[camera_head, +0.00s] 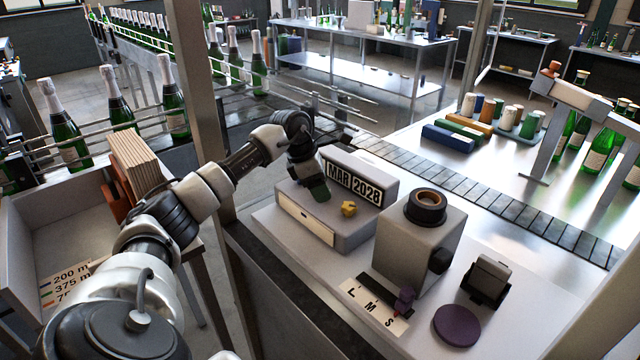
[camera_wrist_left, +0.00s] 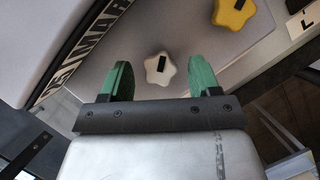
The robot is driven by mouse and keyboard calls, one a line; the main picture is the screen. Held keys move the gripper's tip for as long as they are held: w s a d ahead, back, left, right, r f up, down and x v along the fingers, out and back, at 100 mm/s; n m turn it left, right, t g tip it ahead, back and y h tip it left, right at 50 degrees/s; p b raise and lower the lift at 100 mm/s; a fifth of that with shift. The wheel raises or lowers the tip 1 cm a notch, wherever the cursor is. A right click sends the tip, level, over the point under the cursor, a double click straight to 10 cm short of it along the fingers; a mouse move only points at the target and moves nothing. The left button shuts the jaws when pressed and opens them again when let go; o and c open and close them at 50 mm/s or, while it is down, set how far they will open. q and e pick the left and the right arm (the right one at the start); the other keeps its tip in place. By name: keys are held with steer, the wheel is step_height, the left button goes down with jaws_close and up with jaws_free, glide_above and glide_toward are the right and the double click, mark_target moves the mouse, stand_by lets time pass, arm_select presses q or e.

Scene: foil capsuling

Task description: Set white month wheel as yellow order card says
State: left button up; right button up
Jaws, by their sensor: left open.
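The yellow wheel (camera_head: 349,208) sits to the right, also in the left wrist view (camera_wrist_left: 233,12). I cannot make out a yellow order card.
Right of the unit stand a grey box with a dark round top (camera_head: 425,207), an L M S scale (camera_head: 372,308), a purple disc (camera_head: 456,325) and a small dark device (camera_head: 487,280). A metal post (camera_head: 205,100) stands close behind my left arm. A conveyor (camera_head: 470,188) runs behind.

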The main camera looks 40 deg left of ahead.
arm_select(q)
steer(key=shift+c, duration=0.3)
steer(key=c, duration=0.9)
steer(key=shift+o, duration=0.2)
steer(key=shift+n, duration=0.4)
steer(key=n+y, duration=0.1)
steer(key=n, duration=0.1)
steer(key=n+t, duration=0.1)
steer(key=n, duration=0.1)
steer(key=shift+d+n+y, duration=0.15)
steer(key=shift+n+y, duration=0.15)
steer(key=shift+y, duration=0.1)
steer(key=n+y, duration=0.1)
steer(key=n, duration=0.1)
steer(key=n+y+b, duration=0.1)
steer(key=n, duration=0.2)
steer(key=shift+d+r, duration=0.1)
steer(key=shift+n, duration=0.3)
steer(key=o, duration=0.9)
